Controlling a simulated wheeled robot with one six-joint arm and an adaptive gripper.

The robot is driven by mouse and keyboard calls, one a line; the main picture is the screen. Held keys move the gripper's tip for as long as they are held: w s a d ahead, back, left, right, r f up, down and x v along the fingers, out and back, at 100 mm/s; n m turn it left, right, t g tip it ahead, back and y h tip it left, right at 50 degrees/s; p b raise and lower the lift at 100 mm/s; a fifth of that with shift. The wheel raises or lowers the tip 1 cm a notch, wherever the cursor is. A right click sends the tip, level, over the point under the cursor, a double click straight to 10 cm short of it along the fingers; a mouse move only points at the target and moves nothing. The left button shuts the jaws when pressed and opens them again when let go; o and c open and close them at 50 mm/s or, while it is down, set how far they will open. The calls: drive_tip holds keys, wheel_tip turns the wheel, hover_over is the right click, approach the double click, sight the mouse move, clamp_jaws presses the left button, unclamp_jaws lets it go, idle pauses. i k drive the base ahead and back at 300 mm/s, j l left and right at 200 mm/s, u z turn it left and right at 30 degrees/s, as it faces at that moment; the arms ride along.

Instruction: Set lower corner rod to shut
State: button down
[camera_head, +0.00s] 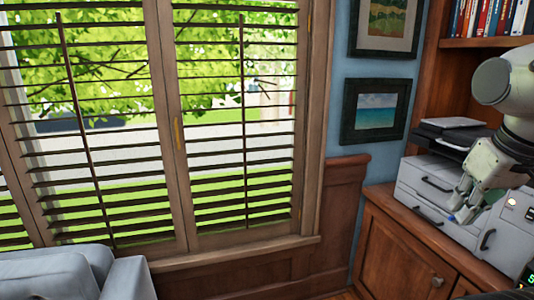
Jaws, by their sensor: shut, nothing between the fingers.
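A wooden window shutter with two panels fills the left and middle of the head view. A dark tilt rod (244,120) runs down the right panel, nearest the room corner, and another tilt rod (83,128) runs down the left panel. I cannot tell from this view which length is the lower corner rod. The slats (215,205) are open, with grass and trees showing between them. My gripper (460,213) is shut and empty at the right, in front of a printer and well away from both rods.
A grey padded seat (75,275) stands below the window at lower left. A white printer (425,183) sits on a wooden cabinet (390,235) at right. Two framed pictures (375,112) hang on the blue wall. Books (490,18) fill a shelf above.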

sight(240, 22)
drive_tip(key=i+j+u, duration=0.25)
drive_tip(key=i, duration=0.5)
drive_tip(key=i+u, duration=0.3)
drive_tip(key=i, duration=0.4)
